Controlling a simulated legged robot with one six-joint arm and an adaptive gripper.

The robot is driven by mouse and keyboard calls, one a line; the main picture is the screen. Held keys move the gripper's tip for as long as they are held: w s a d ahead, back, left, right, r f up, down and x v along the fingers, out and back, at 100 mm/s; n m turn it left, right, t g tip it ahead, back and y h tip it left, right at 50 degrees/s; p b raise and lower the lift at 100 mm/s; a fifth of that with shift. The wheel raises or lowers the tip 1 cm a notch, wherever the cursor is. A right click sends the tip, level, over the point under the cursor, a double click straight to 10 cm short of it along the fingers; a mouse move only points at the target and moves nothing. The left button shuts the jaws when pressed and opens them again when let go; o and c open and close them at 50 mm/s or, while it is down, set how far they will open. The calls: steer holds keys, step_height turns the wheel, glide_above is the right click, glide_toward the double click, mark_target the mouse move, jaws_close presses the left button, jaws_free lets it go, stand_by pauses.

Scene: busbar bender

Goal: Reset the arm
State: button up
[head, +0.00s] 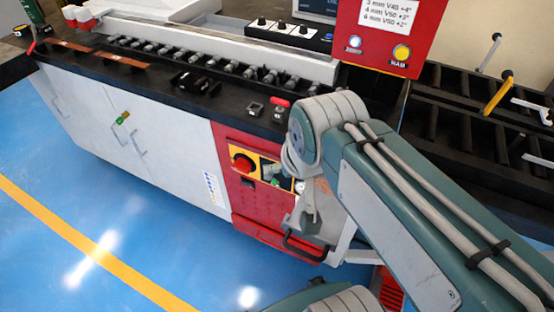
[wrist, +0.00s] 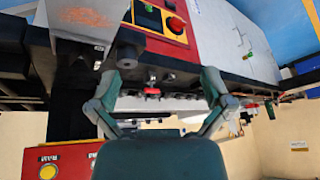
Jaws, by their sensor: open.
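My gripper (wrist: 161,84) is open and empty in the wrist view, with its two fingers spread wide apart. The wrist picture is upside down, and the busbar bender shows beyond the fingers, apart from them as far as I can see. In the head view my arm reaches in from the lower right, bent at the elbow before the machine's red panel (head: 225,148). The forearm and gripper are largely hidden behind the elbow there. The busbar bender (head: 130,140) has white cabinet doors and a black top.
A red rotary switch (head: 243,163) is on the front panel, with a black handle (head: 305,247) below. A red box with a yellow button (head: 401,53) rises above the top. A roller table (head: 470,125) stands right. The blue floor (head: 75,245) at left is clear.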

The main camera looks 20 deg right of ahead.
steer(key=n, duration=0.1)
steer(key=s+a+n, duration=0.1)
steer(key=n, duration=0.1)
steer(key=shift+s+a+f+t, duration=0.1)
steer(key=shift+a+f+t, duration=0.15)
steer(key=shift+f+t, duration=0.1)
stand_by(1.0)
